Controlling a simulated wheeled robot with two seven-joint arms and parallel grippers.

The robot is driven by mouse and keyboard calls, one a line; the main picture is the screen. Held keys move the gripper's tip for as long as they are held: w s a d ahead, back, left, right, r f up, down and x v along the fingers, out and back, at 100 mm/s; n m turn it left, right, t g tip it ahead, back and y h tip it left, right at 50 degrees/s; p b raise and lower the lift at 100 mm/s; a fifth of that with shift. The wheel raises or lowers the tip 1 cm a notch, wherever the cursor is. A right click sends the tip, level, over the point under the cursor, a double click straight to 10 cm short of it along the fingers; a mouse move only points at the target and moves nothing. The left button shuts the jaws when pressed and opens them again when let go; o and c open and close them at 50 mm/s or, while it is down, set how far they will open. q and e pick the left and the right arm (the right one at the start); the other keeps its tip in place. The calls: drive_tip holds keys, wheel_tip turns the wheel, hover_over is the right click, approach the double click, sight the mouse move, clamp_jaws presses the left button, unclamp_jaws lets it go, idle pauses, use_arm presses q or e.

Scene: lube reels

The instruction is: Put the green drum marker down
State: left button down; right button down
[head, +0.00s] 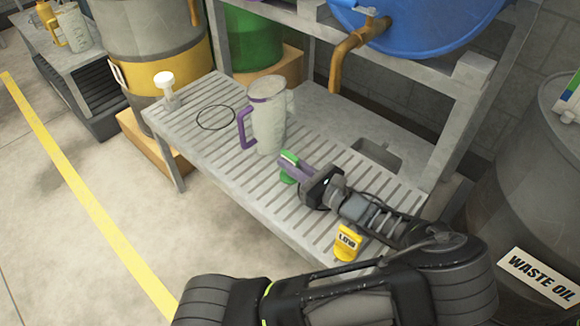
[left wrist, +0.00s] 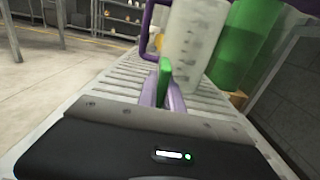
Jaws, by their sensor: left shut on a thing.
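The green drum marker (head: 289,176) is between the purple fingers of my left gripper (head: 290,164), which is shut on it. It is low over the slatted grey bench top (head: 190,135), just in front of the jug with a purple handle (head: 268,125). I cannot tell whether the marker touches the slats. In the left wrist view the marker (left wrist: 164,77) stands upright between the fingers, with the jug (left wrist: 192,45) close behind it. The fingers hide part of the marker. My right gripper is not in view.
A yellow LOW marker (head: 347,243) stands near the bench's front edge, beside my left arm. A black ring (head: 215,118) and a white-capped thing (head: 165,88) are at the bench's left. A blue drum (head: 415,30) with a brass tap (head: 347,55) is above. A waste oil drum (head: 530,190) stands right.

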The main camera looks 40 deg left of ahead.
use_arm(q)
drive_tip(key=shift+r, duration=0.1)
wheel_tip(320, 180, up, 10)
drive_tip(key=p, duration=0.5)
idle(0.6)
drive_tip(key=w+d+m+t+h, duration=0.3)
drive_tip(key=d+m+t, duration=0.3)
drive_tip(key=d, duration=1.1)
drive_tip(key=t+h, duration=0.1)
drive_tip(key=t, duration=0.2)
drive_tip(key=shift+r+m+t, duration=0.4)
drive_tip(key=shift+w, duration=0.1)
